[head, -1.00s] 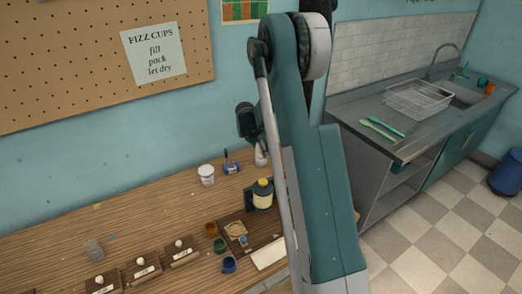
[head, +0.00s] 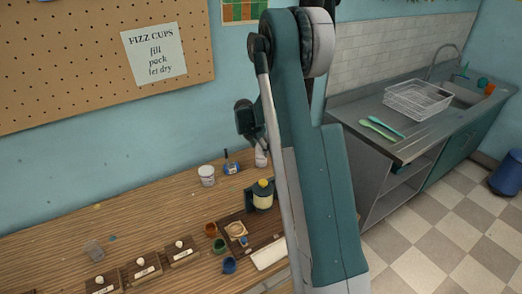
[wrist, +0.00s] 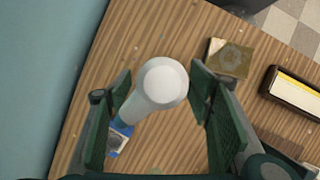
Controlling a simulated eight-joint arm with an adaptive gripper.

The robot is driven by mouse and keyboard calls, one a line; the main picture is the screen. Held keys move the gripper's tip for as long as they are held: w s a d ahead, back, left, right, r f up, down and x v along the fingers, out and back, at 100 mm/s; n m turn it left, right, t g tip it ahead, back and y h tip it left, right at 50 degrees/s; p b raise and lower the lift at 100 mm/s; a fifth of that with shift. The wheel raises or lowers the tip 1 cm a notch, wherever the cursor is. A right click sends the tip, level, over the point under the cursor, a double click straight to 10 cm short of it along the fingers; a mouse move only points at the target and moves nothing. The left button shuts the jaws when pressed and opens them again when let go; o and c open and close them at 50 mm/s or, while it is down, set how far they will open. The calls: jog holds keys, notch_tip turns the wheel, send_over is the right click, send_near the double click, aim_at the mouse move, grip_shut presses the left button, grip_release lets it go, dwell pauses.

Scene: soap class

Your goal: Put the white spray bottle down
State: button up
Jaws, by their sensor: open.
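The white spray bottle (wrist: 165,83) stands on the wooden table, seen from above in the wrist view with its rounded white top toward me. In the head view the bottle (head: 261,157) is near the wall at the back of the table, partly hidden by my arm. My gripper (wrist: 160,76) is open, with one green finger on each side of the bottle. A gap shows between the bottle and the right finger; contact on the left is hard to tell.
A white tub (head: 206,175) and a blue-labelled item (head: 231,168) stand left of the bottle. In the wrist view, a square block (wrist: 230,58) and a dark tray (wrist: 294,92) lie to the right.

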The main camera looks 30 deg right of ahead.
jog(key=v, duration=0.9)
jog(key=shift+r, duration=0.4)
jog(key=shift+a, duration=0.15)
jog(key=s+a+r+m+t+y, duration=0.25)
jog(key=s+a+r+m, duration=0.75)
jog(key=s+a+r, duration=0.85)
jog(key=s+a+m+t, duration=0.1)
jog(key=s+a+m, duration=0.3)
jog(key=s, duration=0.5)
jog(key=s+a+f+m+t+y, duration=0.1)
jog(key=s+a+m, duration=0.3)
jog(key=s, duration=0.5)
jog(key=s+a+m+t, duration=0.1)
jog(key=s+a+m, duration=0.3)
jog(key=s, duration=0.5)
jog(key=shift+m+y, duration=0.3)
jog(key=shift+y, duration=0.05)
